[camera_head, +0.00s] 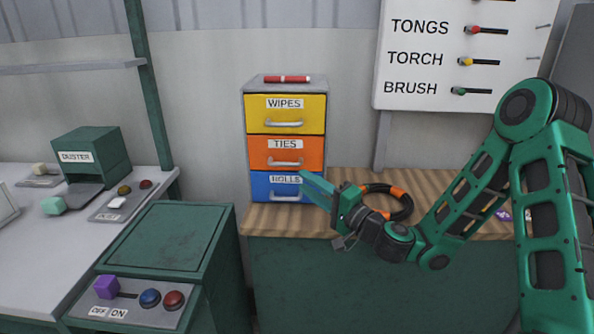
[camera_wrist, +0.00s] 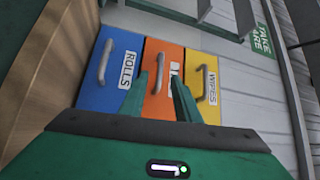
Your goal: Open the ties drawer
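The orange ties drawer (camera_head: 260,151) is the middle one of three drawers and looks shut. Its grey bar handle (camera_head: 285,163) shows in the body view; in the wrist view the handle (camera_wrist: 158,75) is between or just beyond my fingertips, partly hidden. My gripper (camera_head: 304,178) reaches toward the drawer front, its tips overlapping the rolls label in the body view. In the wrist view the gripper (camera_wrist: 161,84) has its two green fingers apart over the orange drawer (camera_wrist: 163,105), partly covering its label. I cannot tell whether they touch the handle.
The yellow wipes drawer (camera_head: 260,114) is above and the blue rolls drawer (camera_head: 262,188) below, both shut. A red marker-like object (camera_head: 287,79) lies on top. A black and orange ring (camera_head: 405,204) rests on the wooden bench (camera_head: 350,180) at right. A green cabinet (camera_head: 168,237) stands at left.

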